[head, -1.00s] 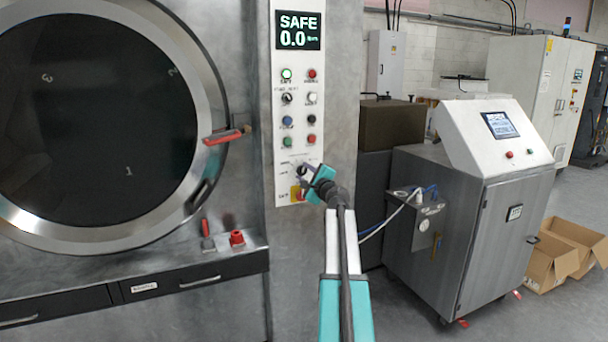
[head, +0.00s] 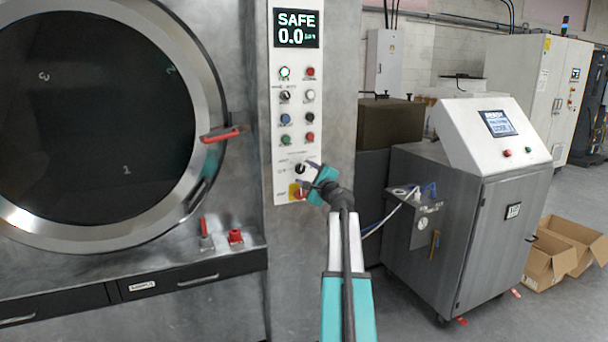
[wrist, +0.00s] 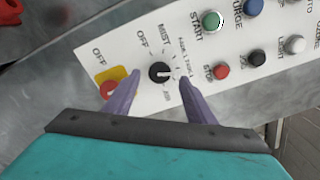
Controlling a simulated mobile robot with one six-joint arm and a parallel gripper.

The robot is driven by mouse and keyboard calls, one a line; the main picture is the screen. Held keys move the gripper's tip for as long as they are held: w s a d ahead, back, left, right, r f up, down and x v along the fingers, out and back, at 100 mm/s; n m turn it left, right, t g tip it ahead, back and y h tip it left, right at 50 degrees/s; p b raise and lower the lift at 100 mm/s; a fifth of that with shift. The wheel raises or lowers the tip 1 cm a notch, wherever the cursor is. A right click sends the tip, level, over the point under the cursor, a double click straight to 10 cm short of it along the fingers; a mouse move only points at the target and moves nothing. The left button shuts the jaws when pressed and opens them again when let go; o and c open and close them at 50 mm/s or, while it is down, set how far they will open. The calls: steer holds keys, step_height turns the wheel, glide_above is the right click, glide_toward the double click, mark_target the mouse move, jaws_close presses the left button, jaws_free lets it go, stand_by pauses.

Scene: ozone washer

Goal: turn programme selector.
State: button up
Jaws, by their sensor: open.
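The programme selector is a small black rotary knob (wrist: 159,71) on the white control panel, with OFF, MIST and other small print around it in the wrist view. A pale mark shows toward its right side there. In the head view the knob (head: 299,168) sits low on the panel, just above the red emergency button. My gripper (wrist: 158,79) is open, with one purple finger on each side of the knob in the wrist view. I cannot tell whether either finger touches it. In the head view my gripper (head: 309,177) is at the panel's lower right edge.
A red button on a yellow plate (wrist: 108,84) lies close to my left finger. Green (wrist: 211,20) and red (wrist: 220,71) push buttons sit beyond the right finger. The display (head: 297,28) reads SAFE 0.0. A grey cabinet (head: 480,220) stands to the right.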

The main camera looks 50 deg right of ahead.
steer(key=b+v, duration=0.1)
steer(key=v, duration=0.9)
steer(key=shift+s+a+b, duration=0.15)
steer(key=shift+s+b, duration=0.15)
steer(key=shift+b, duration=0.05)
stand_by(0.3)
